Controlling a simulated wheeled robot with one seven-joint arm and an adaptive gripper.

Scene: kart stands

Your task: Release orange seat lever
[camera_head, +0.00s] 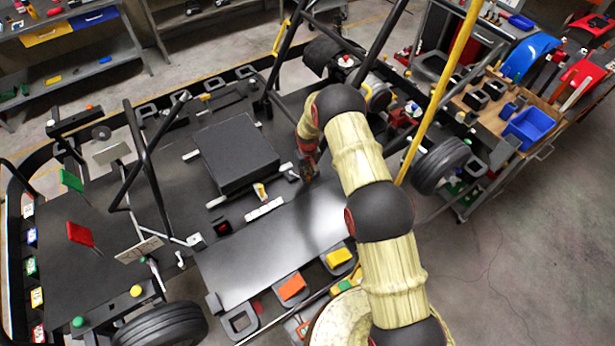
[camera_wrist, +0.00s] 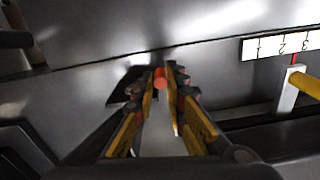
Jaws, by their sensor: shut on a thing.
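My gripper (camera_head: 307,176) reaches down to the dark kart floor, right of the black seat pad. In the wrist view its yellow-padded fingers (camera_wrist: 161,88) are closed in on the orange lever end (camera_wrist: 160,74), which shows as a small round tip between the fingertips. A dark base shows just left of the fingertips there. The rest of the lever is hidden by the fingers. In the head view my gripper and arm hide the lever.
The black seat pad (camera_head: 234,153) lies left of my gripper. A yellow-handled lever (camera_wrist: 304,84) stands beside a white strip numbered 1 to 3 (camera_wrist: 280,44). A yellow pole (camera_head: 437,95) rises right of my arm. A smooth grey panel (camera_head: 270,255) lies in front.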

